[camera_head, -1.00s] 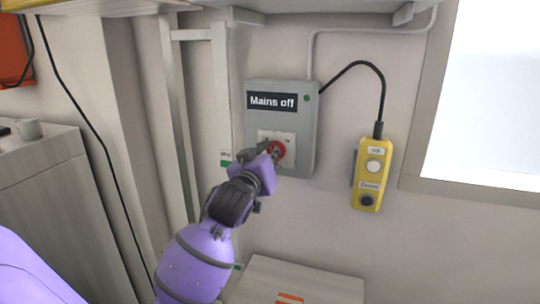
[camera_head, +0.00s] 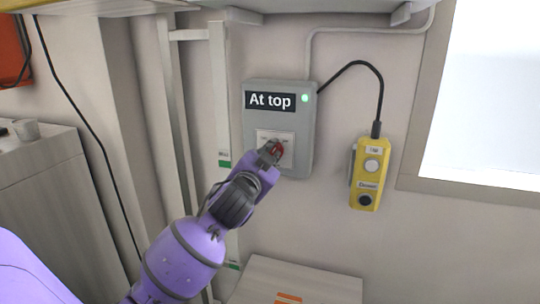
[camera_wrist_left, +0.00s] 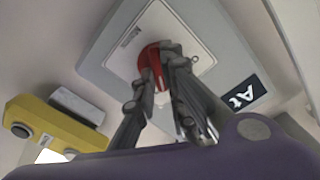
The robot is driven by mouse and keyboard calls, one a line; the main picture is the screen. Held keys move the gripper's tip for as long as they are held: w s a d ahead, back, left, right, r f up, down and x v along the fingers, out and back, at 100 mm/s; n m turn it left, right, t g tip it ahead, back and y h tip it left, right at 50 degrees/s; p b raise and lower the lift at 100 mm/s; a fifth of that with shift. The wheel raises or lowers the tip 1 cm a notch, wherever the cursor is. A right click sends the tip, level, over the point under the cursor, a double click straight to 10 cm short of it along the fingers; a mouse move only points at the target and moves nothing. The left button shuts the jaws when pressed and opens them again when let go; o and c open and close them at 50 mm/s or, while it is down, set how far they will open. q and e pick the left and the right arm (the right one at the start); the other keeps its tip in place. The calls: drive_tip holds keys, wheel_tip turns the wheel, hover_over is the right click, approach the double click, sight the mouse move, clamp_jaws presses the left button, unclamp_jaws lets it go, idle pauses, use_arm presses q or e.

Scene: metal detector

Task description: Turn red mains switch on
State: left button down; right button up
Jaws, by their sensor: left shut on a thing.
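The red mains switch (camera_head: 279,150) is a rotary knob on a white plate on a grey wall box (camera_head: 308,150). The box's black display (camera_head: 270,101) reads "At top" and a small green light (camera_head: 305,98) on it is lit. My left gripper (camera_head: 270,150) reaches the switch from below left and is shut on it, partly hiding it. In the left wrist view, the red switch (camera_wrist_left: 152,62) sits between the gripper's fingers (camera_wrist_left: 160,75), against the white plate. My right gripper is not in view.
A yellow pendant control (camera_head: 370,175) with two buttons hangs on the wall right of the box, joined by a black cable (camera_head: 381,90). A pale cabinet (camera_head: 300,280) stands below. A light-coloured vertical post (camera_head: 219,100) runs left of the box.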

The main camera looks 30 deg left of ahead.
use_arm(q)
drive_tip(key=shift+f+m, duration=0.1)
drive_tip(key=shift+m, duration=0.9)
drive_tip(key=c, duration=1.8)
unclamp_jaws()
drive_tip(key=v, duration=1.2)
